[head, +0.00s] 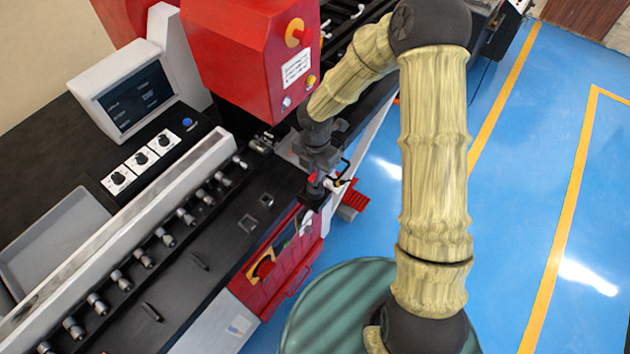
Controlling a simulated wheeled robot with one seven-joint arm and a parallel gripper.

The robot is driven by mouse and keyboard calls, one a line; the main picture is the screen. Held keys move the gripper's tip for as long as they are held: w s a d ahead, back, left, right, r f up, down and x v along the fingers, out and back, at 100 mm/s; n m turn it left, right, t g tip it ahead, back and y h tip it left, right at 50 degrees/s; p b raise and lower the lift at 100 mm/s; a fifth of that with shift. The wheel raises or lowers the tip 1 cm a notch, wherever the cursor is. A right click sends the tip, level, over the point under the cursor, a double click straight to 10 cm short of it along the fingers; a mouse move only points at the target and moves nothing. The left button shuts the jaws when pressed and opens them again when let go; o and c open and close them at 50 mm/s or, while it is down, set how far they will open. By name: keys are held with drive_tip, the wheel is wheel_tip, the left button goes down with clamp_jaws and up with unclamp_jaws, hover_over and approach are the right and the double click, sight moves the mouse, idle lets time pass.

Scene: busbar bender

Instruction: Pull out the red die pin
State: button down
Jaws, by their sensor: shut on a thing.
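My gripper (318,188) is near the middle of the head view, beside the front edge of the black machine bed (225,262). It points down and is shut on the red die pin. A small red part of the die pin (313,178) shows between the dark fingers. The rest of the pin is hidden by the fingers, so I cannot tell how far it sits in its hole.
The red machine head (250,65) stands just behind and left of my gripper. A row of rollers (165,237) runs along the bed. A red emergency-stop button (263,267) is on the front panel. A grey control screen (133,98) stands at left. Blue floor (530,150) is clear at right.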

drive_tip(key=shift+r, duration=0.25)
wheel_tip(320, 180, up, 5)
drive_tip(key=p, duration=0.5)
idle(0.3)
